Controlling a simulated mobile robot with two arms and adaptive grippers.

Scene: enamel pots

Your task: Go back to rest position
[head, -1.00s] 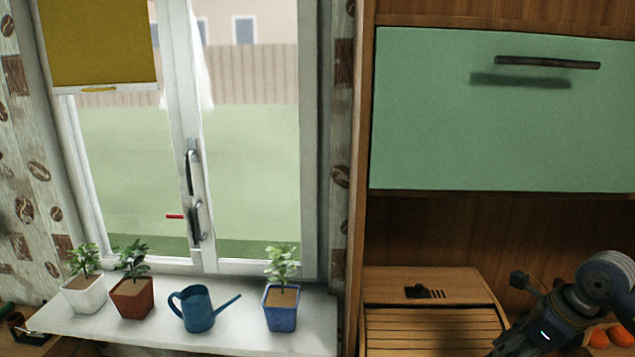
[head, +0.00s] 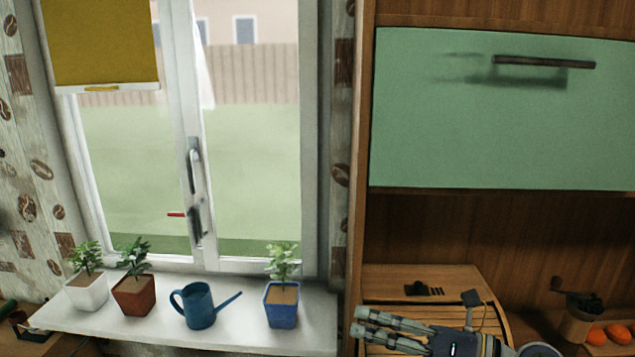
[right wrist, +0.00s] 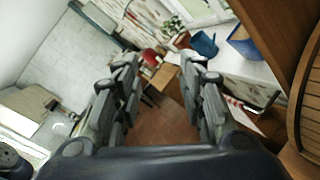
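My right gripper (head: 362,323) is low in the head view, in front of the wooden bread box (head: 425,277), with its fingers pointing left. In the right wrist view its two fingers (right wrist: 160,65) stand apart with nothing between them, so it is open and empty. My left gripper is not in view. On the white windowsill (head: 245,335) stand a white pot (head: 87,294), a red-brown pot (head: 134,297), a blue watering can (head: 199,308) and a blue pot (head: 282,308). Each pot holds a green plant.
A green cabinet door (head: 500,120) with a dark handle is above the bread box. A container with dark contents (head: 577,320) and orange fruits (head: 608,334) are at the lower right. The window (head: 250,170) is behind the sill. The right wrist view shows open floor (right wrist: 158,118).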

